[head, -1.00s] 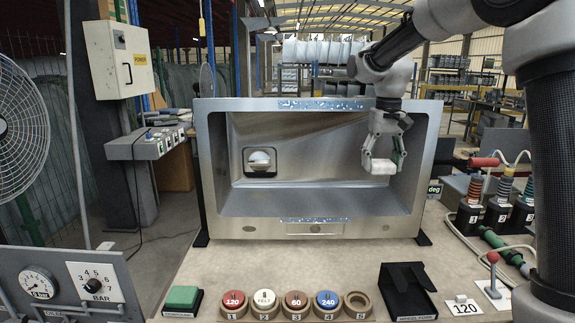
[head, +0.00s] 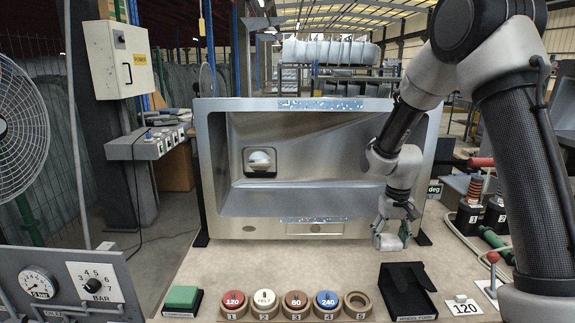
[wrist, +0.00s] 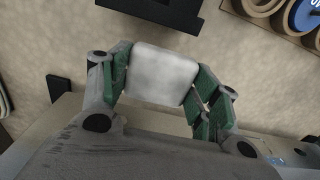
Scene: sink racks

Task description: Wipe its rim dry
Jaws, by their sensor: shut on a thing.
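The steel sink (head: 205,190) stands tilted up on the bench, its open basin facing me. Patches of water drops lie on its top rim (head: 320,104) and on its bottom rim (head: 315,219). My gripper (head: 391,240) is low, in front of the sink's lower right part. In the wrist view my gripper (wrist: 165,85) is shut on a white pad (wrist: 162,75), held between its green-lined fingers. The pad is mostly hidden by the fingers in the head view. It looks apart from both wet patches.
The bench front holds a green block (head: 182,296), several numbered discs in ring holders (head: 295,305), and a black holder (head: 408,290). A small lever (head: 493,280) and cylinders with hoses stand at the right. Bare bench lies between sink and holders.

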